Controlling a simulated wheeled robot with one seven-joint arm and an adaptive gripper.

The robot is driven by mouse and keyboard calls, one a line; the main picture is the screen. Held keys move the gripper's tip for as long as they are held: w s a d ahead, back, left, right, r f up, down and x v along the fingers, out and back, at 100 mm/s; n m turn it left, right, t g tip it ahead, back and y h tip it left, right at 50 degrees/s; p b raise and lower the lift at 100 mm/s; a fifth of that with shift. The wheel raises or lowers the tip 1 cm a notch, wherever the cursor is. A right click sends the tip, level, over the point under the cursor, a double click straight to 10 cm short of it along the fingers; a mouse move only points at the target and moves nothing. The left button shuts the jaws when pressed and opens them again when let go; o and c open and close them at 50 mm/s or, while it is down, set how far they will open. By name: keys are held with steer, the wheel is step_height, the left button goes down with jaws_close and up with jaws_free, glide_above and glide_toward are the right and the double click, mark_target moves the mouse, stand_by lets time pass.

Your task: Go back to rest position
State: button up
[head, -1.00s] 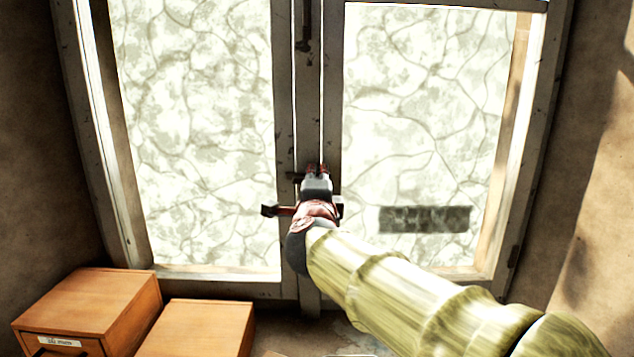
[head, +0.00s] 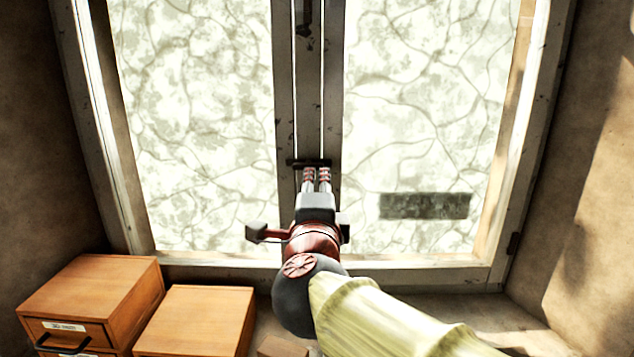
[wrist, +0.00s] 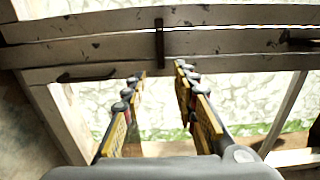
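My gripper (head: 316,178) is in front of the middle posts of a tall two-panel window (head: 285,110). Its two fingers point up and away from me in the head view, just below a short dark bar handle (head: 309,162) on those posts. In the wrist view my gripper (wrist: 160,74) has its fingers apart with nothing between them. The dark handle (wrist: 160,42) shows beyond the fingertips there, seemingly clear of them. A joint of my arm hides the lower middle of the frame and sill.
Two wooden drawer boxes stand at the lower left, one with a label and handle (head: 110,290), one beside it (head: 200,315). A small brown block (head: 282,346) lies near my arm. A dark plate (head: 425,206) shows on the right pane. Walls close in on both sides.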

steer(key=shift+s, duration=0.1)
steer(key=s+a+f+n+g+y, duration=0.45)
steer(key=a+f+n+y, duration=0.35)
steer(key=a+n, duration=0.4)
steer(key=s+f+n+g+y, duration=0.1)
steer(key=s+f+n+g, duration=0.35)
steer(key=s+f, duration=0.25)
steer(key=s+d+f+n+g+h+b, duration=0.1)
steer(key=s+d+f+n+g+h, duration=0.1)
steer(key=s+d+f, duration=0.45)
steer(key=s+d+f+n+g+h+b, duration=0.1)
steer(key=s+d+f+n+h, duration=0.2)
steer(key=d+f, duration=0.6)
steer(key=s+d+f+m+h+b, duration=0.1)
steer(key=s+d, duration=0.1)
steer(key=d, duration=0.5)
steer(key=s+d+f+m+h, duration=0.2)
steer(key=s+d, duration=0.1)
steer(key=d, duration=0.4)
steer(key=shift+s+d+b, duration=0.2)
steer(key=shift+s+b, duration=0.15)
steer(key=shift+b, duration=0.05)
